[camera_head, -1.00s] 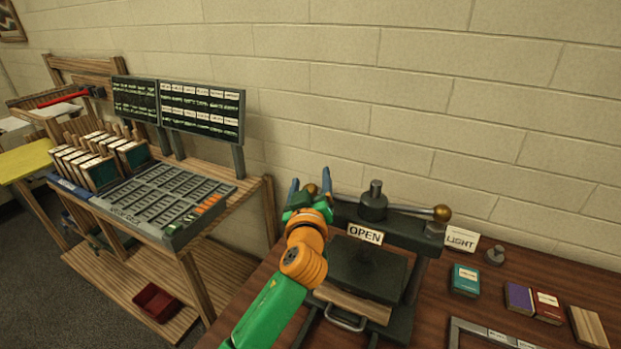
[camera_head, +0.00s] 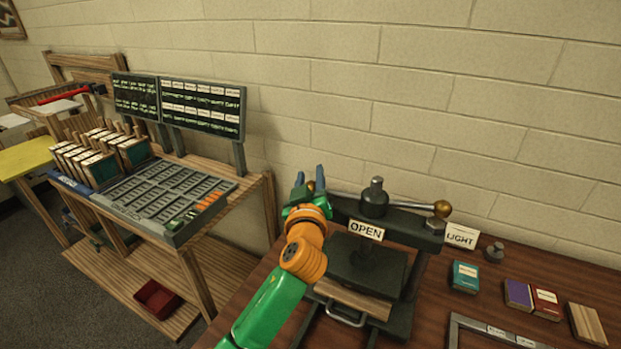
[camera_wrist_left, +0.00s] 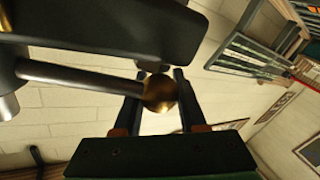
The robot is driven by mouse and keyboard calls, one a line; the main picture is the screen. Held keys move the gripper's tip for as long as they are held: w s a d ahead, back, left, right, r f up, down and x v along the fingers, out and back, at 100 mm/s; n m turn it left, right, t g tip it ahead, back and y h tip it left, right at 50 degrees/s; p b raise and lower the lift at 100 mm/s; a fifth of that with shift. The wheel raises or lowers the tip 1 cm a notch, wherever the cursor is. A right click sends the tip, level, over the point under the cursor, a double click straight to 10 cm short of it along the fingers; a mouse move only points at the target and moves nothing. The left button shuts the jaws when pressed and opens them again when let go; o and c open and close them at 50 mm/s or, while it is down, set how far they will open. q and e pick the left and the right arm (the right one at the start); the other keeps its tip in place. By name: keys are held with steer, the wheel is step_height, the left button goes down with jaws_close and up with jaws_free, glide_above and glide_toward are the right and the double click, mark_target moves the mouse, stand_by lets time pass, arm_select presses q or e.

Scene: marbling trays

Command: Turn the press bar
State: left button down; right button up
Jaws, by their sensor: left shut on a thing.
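The press stands on the brown table with a dark frame, a central spindle (camera_head: 375,198) and a sign reading OPEN (camera_head: 366,231). The press bar (camera_head: 408,206) crosses the spindle and has a brass ball (camera_head: 441,208) at its right end. My left gripper (camera_head: 310,180) is at the bar's left end, its fingers pointing up. In the left wrist view, the fingers (camera_wrist_left: 158,90) are shut on the brass ball (camera_wrist_left: 160,94) at that end of the bar (camera_wrist_left: 80,78). The ball is mostly hidden in the head view. My right gripper is not in view.
A LIGHT card (camera_head: 461,236), a small grey weight (camera_head: 494,252), a teal box (camera_head: 465,277) and other small boxes lie right of the press. A wooden bench with a slotted tray (camera_head: 165,195) stands left. The block wall is close behind.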

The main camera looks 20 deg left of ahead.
arm_select(q)
steer(key=shift+s+f, duration=0.1)
steer(key=shift+f, duration=0.35)
stand_by(0.4)
steer(key=w+m+h, duration=0.1)
steer(key=h, duration=0.1)
steer(key=shift+w+d+r+m+h, duration=0.1)
steer(key=shift+w+d+m+h, duration=0.2)
steer(key=shift+w+m, duration=0.1)
steer(key=shift+s, duration=0.1)
steer(key=shift+c, duration=2.1)
jaws_free()
steer(key=shift+a, duration=0.1)
steer(key=shift+w, duration=0.25)
steer(key=shift+w+d, duration=0.1)
steer(key=shift+d, duration=0.2)
steer(key=shift+r, duration=0.1)
